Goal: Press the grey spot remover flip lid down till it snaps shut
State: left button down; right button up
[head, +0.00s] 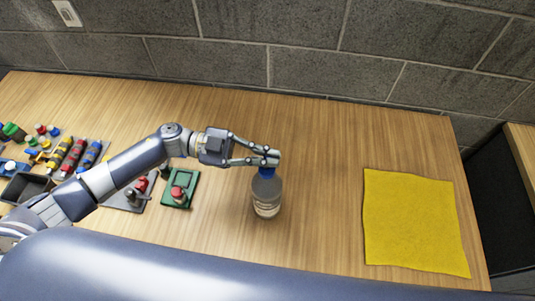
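A bottle (267,197) with a greyish body, a pale label and a blue top stands upright near the middle of the table. My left gripper (271,158) reaches in from the left, and its fingertips are over the bottle's top. Its two fingers come together at the tips and look shut. The fingertips cover the upper part of the cap, so I cannot make out the grey flip lid or whether it is up or down. I cannot tell whether the fingertips touch it. My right gripper is out of the picture.
A yellow cloth (414,222) lies flat at the right. A green tray (180,188) with a red-topped item is left of the bottle. Several small coloured items and a dark bin (27,187) sit at the far left. A grey block wall (310,70) stands behind the table (325,150).

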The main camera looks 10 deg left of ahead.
pick_arm(q)
jog(key=shift+s+f+b, duration=0.1)
jog(key=shift+f+b, duration=0.05)
jog(key=shift+b, duration=0.15)
jog(key=shift+s+f+m+b, duration=0.15)
jog(key=shift+m+b, duration=0.35)
jog(key=shift+m, duration=0.05)
jog(key=shift+s+f+m+b, duration=0.15)
jog(key=shift+m+b, duration=0.35)
jog(key=shift+m, duration=0.05)
jog(key=shift+s+m+b, duration=0.25)
jog(key=shift+m+b, duration=0.4)
jog(key=shift+m, duration=0.35)
jog(key=c, duration=1.8)
grip_release()
jog(key=shift+c, duration=0.2)
jog(key=shift+o, duration=0.2)
